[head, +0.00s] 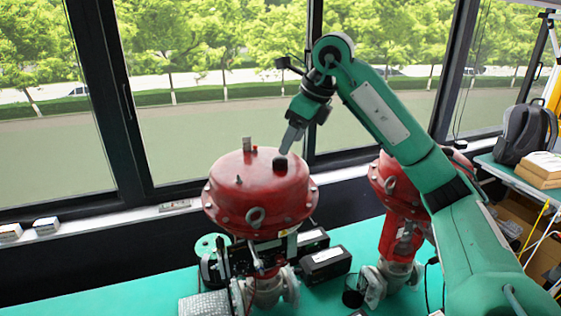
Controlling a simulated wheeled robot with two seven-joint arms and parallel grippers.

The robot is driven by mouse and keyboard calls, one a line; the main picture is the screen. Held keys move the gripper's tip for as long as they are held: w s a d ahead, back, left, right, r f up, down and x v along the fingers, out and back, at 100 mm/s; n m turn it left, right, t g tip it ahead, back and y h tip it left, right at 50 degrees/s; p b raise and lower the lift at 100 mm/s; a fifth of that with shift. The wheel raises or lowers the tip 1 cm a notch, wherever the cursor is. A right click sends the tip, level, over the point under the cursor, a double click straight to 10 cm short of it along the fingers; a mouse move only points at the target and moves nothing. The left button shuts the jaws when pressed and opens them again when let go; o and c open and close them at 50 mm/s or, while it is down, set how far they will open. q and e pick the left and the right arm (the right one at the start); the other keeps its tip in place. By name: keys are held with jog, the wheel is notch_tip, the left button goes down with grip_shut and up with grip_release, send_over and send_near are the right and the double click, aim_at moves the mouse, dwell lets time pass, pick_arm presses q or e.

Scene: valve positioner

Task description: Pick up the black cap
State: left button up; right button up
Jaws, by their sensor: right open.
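The black cap (280,164) sits on top of the red domed valve actuator (245,192), right of the dome's middle. My right gripper (286,150) comes down from above with its fingers pointing at the cap. The fingertips are at or just above the cap in the picture. The gripper is open, and the gap between its fingers is hard to see from this side. I cannot tell whether the fingers touch the cap or are around it. My left gripper is not in view.
A small metal fitting (246,144) stands on the dome left of the cap. A second red actuator (398,195) stands to the right, partly behind my right arm. Black boxes (325,264) lie on the green table (130,296). Windows stand close behind.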

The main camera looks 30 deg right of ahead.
aim_at(282, 157)
jog(key=shift+w+a+f, duration=0.1)
jog(key=shift+a+f, duration=0.1)
jog(key=shift+f, duration=0.1)
jog(key=p+x, duration=0.2)
jog(key=x, duration=0.1)
jog(key=shift+w+a+f+p, duration=0.1)
jog(key=shift+w+f+p, duration=0.05)
jog(key=shift+f+p, duration=0.15)
jog(key=shift+w+a+f, duration=0.1)
jog(key=shift+w+f, duration=0.05)
jog(key=shift+f, duration=0.3)
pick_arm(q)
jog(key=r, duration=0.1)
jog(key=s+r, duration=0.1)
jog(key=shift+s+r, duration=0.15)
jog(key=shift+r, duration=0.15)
pick_arm(e)
jog(key=shift+c, duration=0.5)
jog(key=c, duration=1)
